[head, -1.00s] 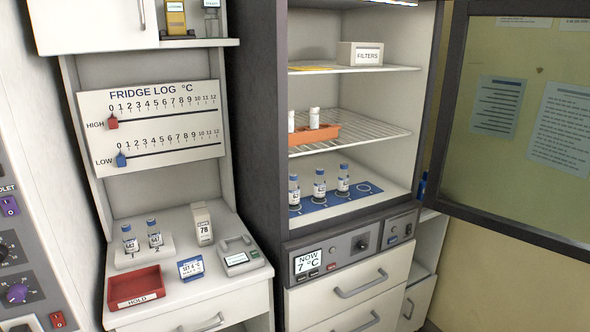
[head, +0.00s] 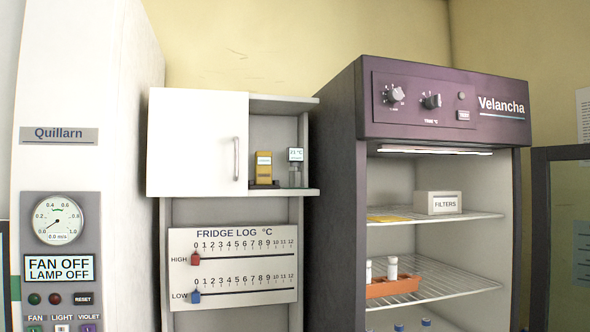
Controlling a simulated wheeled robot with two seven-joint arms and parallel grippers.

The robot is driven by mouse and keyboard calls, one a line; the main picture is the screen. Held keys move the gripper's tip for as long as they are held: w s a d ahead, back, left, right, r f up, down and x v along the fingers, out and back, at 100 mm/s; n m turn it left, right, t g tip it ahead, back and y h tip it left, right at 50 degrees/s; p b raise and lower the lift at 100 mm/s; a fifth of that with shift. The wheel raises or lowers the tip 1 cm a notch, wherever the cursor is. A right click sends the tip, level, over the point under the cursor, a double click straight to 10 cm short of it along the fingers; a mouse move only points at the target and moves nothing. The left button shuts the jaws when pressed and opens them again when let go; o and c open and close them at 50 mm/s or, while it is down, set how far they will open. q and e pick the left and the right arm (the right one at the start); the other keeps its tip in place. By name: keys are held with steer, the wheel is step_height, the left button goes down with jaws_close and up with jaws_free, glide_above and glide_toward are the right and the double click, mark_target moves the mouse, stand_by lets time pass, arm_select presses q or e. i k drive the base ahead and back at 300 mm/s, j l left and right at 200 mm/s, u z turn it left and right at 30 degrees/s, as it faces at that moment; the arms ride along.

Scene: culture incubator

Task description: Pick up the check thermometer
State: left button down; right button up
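A small grey device with a display reading about 21 °C (head: 296,167) stands upright in the open right part of the wall cupboard; it looks like the check thermometer, though its label is too small to be sure. A yellow device (head: 264,169) with a pale label stands just left of it on the same shelf (head: 285,192). A gap separates the two at the top. Neither of my grippers is in view.
The cupboard's white door (head: 198,143) is shut left of the open shelf. The fridge log board (head: 232,266) hangs below. The open incubator (head: 440,105) stands to the right, with a filters box (head: 438,203) and an orange rack (head: 392,287) inside.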

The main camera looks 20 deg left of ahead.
mark_target(294, 155)
steer(key=i+l+u, duration=0.35)
steer(key=l, duration=0.3)
steer(key=i+l+u, duration=0.15)
steer(key=l, duration=0.2)
steer(key=i+l+u, duration=0.2)
steer(key=l, duration=0.15)
steer(key=l+u, duration=0.15)
steer(key=l, duration=0.2)
steer(key=i+l+u, duration=0.2)
steer(key=l, duration=0.25)
steer(key=k+j, duration=0.05)
